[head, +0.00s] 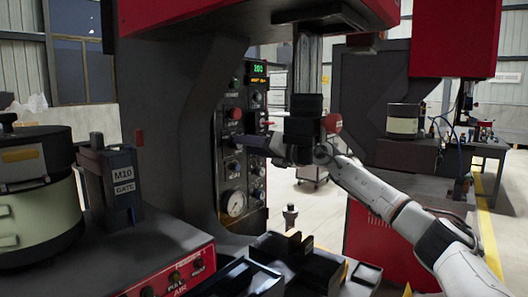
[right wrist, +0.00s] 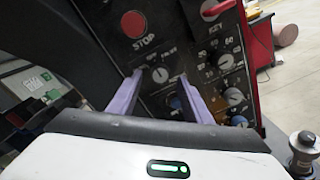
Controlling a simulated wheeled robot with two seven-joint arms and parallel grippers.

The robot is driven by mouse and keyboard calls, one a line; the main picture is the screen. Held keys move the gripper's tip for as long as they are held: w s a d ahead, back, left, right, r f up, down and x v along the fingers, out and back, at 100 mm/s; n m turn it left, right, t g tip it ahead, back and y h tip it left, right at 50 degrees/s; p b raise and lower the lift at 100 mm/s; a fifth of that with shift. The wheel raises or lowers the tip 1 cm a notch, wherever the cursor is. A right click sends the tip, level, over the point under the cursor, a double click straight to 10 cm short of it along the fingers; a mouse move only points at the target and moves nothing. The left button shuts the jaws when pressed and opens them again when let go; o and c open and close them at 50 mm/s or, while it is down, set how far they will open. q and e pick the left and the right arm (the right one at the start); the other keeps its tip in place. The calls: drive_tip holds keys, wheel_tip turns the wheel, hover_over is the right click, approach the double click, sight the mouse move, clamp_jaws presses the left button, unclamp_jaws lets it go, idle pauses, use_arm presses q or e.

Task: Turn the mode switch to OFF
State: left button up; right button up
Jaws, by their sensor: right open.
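The dark control panel (head: 230,172) is on the machine's front, in the middle of the head view. In the right wrist view, a small dark knob with a pale pointer, apparently the mode switch (right wrist: 160,73), sits below the red STOP button (right wrist: 138,24). Small white labels surround it, too blurred to read surely. My right gripper (head: 240,141) reaches the panel from the right and hides the switch in the head view. Its lavender fingers (right wrist: 161,80) are open, one on each side of the knob; contact cannot be told. My left gripper is not in view.
Several other knobs, including a blue one (right wrist: 239,121), and a red key-like part (right wrist: 215,9) lie close to the right finger. A pressure gauge (head: 234,203) is lower on the panel. An M10 gate unit (head: 123,178) and a bowl feeder (head: 38,190) stand at left.

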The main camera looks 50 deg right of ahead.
drive_tip(key=s+b, duration=0.3)
drive_tip(key=s, duration=0.4)
drive_tip(key=shift+s+d+b, duration=0.2)
drive_tip(key=shift+d+b, duration=0.05)
drive_tip(key=shift+b, duration=0.05)
